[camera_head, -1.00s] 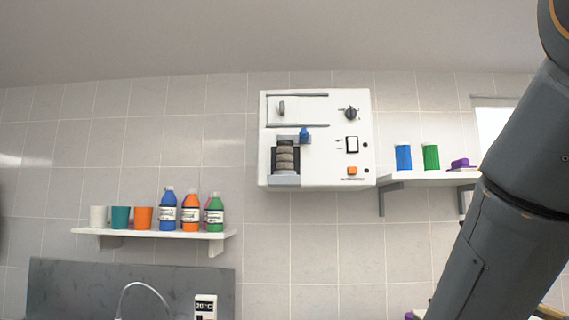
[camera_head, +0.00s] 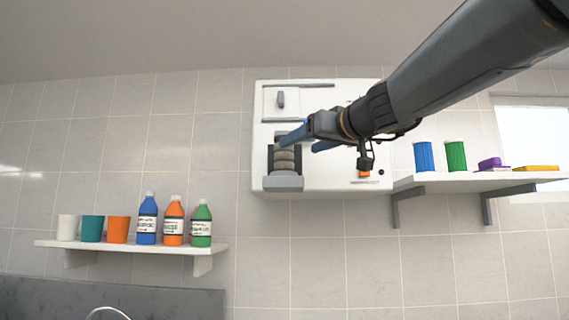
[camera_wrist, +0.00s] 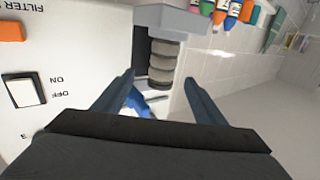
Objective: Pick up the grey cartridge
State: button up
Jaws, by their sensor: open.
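The grey cartridge (camera_head: 284,161) is a ribbed, stacked cylinder standing in a recess of the white wall-mounted machine (camera_head: 335,184). It also shows in the wrist view (camera_wrist: 163,62), beyond and between my fingertips. My gripper (camera_head: 298,144) is open and empty, in front of the machine and just right of the cartridge's top in the head view. In the wrist view my gripper (camera_wrist: 159,78) has a finger on each side of the cartridge's line, apart from it. A blue part (camera_wrist: 137,101) of the machine lies between my fingers and is partly hidden.
A grey ledge (camera_head: 283,183) juts out below the cartridge. A right shelf (camera_head: 465,182) holds a blue and a green cylinder and flat purple and yellow items. A left shelf (camera_head: 130,246) holds cups and bottles. A rocker switch (camera_wrist: 24,89) and orange button (camera_wrist: 10,31) are near my gripper.

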aim_at(289, 148)
jog(key=p+x, duration=0.3)
jog(key=x, duration=0.3)
jog(key=shift+a+r+p, duration=0.15)
jog(key=shift+a+p, duration=0.15)
jog(key=shift+w+a, duration=0.2)
jog(key=shift+w, duration=0.2)
jog(key=c, duration=1.2)
